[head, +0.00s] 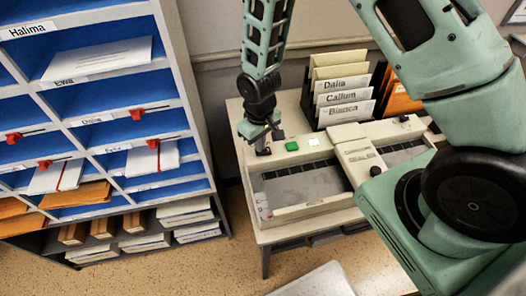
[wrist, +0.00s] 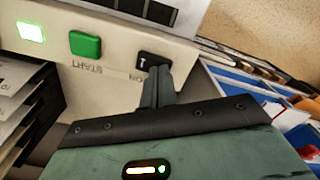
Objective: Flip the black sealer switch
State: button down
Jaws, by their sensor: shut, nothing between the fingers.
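The black sealer switch (wrist: 147,59) is a small square with a white mark, set in the cream panel of the sealer (head: 310,208) beside the word "ON". My gripper (wrist: 157,82) is shut and empty, with its fingertips right at the switch. The fingertips overlap the switch's near edge in the wrist view and hide part of it. I cannot tell whether they press on it. In the head view my gripper (head: 262,146) points down at the machine's back left corner, and the switch is hard to make out there.
A green START button (wrist: 85,45) and a lit white lamp (wrist: 31,32) sit beside the switch. A rack of named folders (head: 345,90) stands behind the sealer. A pigeonhole shelf (head: 185,75) with red-tagged slots stands to the left. Floor shows between shelf and table.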

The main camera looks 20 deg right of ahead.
jog(key=shift+f, duration=0.25)
jog(key=shift+r, duration=0.1)
jog(key=shift+r+p, duration=2.5)
jog(key=shift+r, duration=1)
jog(key=shift+f, duration=0.1)
jog(key=s+a+r+n+y+b, duration=0.1)
jog(key=s+a+r+n+b, duration=0.1)
jog(key=s+a+r+b, duration=0.6)
jog(key=s+d+r+n, duration=0.1)
jog(key=s+r+n, duration=0.1)
jog(key=s+r, duration=0.6)
jog(key=s, duration=0.5)
jog(key=shift+d+p, duration=0.35)
